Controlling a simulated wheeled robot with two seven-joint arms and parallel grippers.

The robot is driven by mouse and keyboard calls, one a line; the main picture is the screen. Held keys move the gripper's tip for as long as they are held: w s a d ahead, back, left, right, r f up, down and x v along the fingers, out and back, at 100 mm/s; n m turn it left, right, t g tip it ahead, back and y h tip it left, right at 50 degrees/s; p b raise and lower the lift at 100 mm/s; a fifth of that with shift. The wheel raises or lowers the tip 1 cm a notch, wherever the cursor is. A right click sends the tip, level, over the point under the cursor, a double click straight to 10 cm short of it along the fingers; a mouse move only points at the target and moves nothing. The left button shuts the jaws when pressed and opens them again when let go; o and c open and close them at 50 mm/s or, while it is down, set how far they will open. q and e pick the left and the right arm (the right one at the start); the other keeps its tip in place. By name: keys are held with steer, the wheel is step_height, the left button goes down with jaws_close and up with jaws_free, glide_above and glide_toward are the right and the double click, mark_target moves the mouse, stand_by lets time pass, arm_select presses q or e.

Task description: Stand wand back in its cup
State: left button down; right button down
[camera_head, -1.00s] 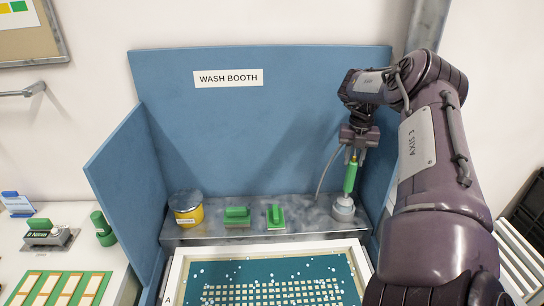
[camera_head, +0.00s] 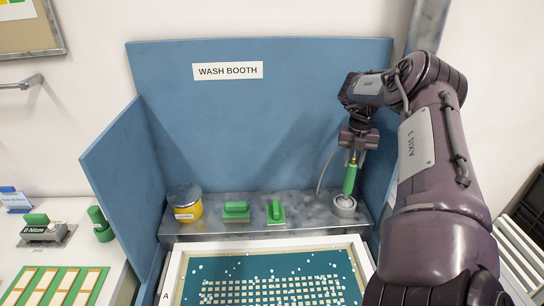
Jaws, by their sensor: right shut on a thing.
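The green wand (camera_head: 350,178) is upright, with its brass-coloured top between the fingers of my right gripper (camera_head: 356,156). The gripper is shut on it from above. The wand's lower end is at the grey metal cup (camera_head: 344,207), at the right end of the booth's shelf. I cannot tell how deep the wand sits in the cup. A grey hose (camera_head: 321,176) curves down from near the gripper to the shelf, left of the wand. My left gripper is not in view.
On the metal shelf (camera_head: 305,212) stand a yellow tin (camera_head: 186,212) and two green-handled tools, one a block (camera_head: 237,211), the other a squeegee-like piece (camera_head: 276,212). A white-framed screen (camera_head: 300,244) lies in front. Blue booth walls (camera_head: 270,110) close the back and left.

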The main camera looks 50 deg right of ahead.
steer(key=shift+f+b, duration=0.85)
steer(key=shift+f, duration=0.35)
steer(key=c, duration=1)
jaws_free()
step_height(320, 180, up, 6)
steer(key=p, duration=0.5)
steer(key=shift+r, duration=0.15)
steer(key=shift+r+b, duration=1.2)
steer(key=shift+r, duration=2.6)
